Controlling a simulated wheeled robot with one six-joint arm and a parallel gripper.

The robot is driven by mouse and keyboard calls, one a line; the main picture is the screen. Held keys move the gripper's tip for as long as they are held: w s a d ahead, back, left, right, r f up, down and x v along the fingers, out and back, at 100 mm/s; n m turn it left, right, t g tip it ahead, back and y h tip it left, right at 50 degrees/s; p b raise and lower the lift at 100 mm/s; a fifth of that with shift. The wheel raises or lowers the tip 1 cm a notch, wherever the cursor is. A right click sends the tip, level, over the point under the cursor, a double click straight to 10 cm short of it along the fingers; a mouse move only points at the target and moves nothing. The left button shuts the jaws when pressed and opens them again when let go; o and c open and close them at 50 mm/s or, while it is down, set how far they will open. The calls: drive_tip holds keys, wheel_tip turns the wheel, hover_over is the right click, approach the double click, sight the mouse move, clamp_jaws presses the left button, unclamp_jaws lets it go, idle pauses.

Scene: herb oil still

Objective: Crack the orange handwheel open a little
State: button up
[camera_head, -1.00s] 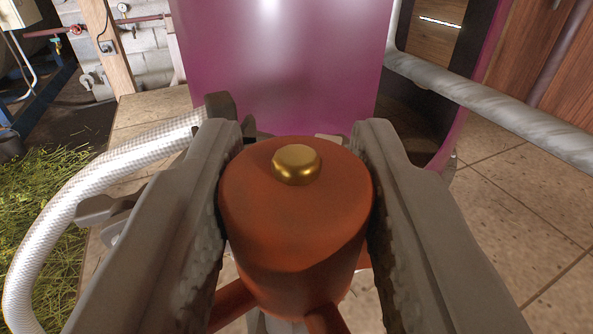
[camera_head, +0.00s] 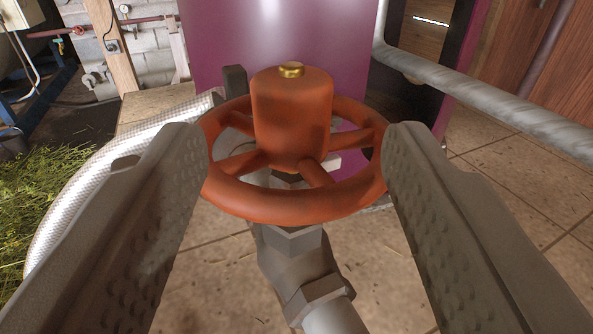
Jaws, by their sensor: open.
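The orange handwheel (camera_head: 285,205) sits on a grey metal valve (camera_head: 297,265) in the middle of the view. It has a tall round hub (camera_head: 291,115) with a brass nut (camera_head: 291,70) on top, several spokes and a round rim. My gripper (camera_head: 297,150) is open, with one finger at the left and one at the right of the wheel. The fingertips are close to the rim's two sides; I cannot tell whether they touch it. Nothing is held.
A magenta vessel (camera_head: 225,60) stands behind the wheel. A white braided hose (camera_head: 75,200) curves at the left over cut grass (camera_head: 50,190). A grey pipe (camera_head: 490,105) crosses the upper right. The tiled floor (camera_head: 500,210) at the right is clear.

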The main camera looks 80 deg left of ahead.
drive_tip(key=shift+s+d, duration=0.15)
drive_tip(key=shift+d, duration=0.75)
drive_tip(key=shift+s+d, duration=0.2)
drive_tip(key=shift+d, duration=0.75)
drive_tip(key=shift+s+d, duration=0.15)
drive_tip(key=shift+d, duration=0.75)
